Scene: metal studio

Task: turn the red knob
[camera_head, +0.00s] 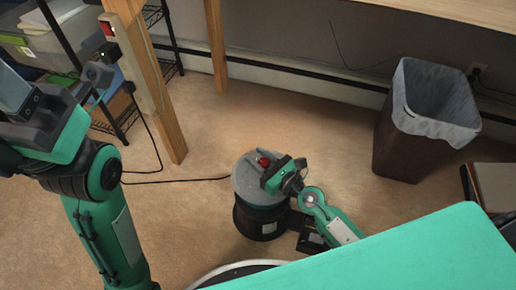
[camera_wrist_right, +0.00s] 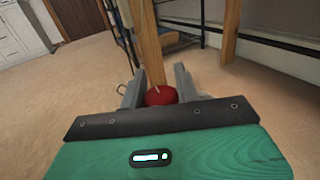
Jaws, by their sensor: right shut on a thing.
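The red knob (camera_head: 264,161) sits on top of a grey, round-topped drum (camera_head: 245,185) with a dark body, standing on the floor in the head view. My right gripper (camera_head: 268,167) reaches it from the right and is shut on the knob. In the right wrist view the red knob (camera_wrist_right: 160,96) lies between the two grey fingers (camera_wrist_right: 158,88), partly hidden by the gripper's dark front edge. My left gripper (camera_head: 57,80) is at the far left, raised and away from the drum. Its grey fingers look apart, with nothing seen between them.
A dark bin with a grey liner (camera_head: 434,95) stands at the right. A wooden post with a switch box (camera_head: 128,58) rises behind my left arm, and a black cable (camera_head: 180,181) runs towards the drum. The carpet around the drum is mostly clear.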

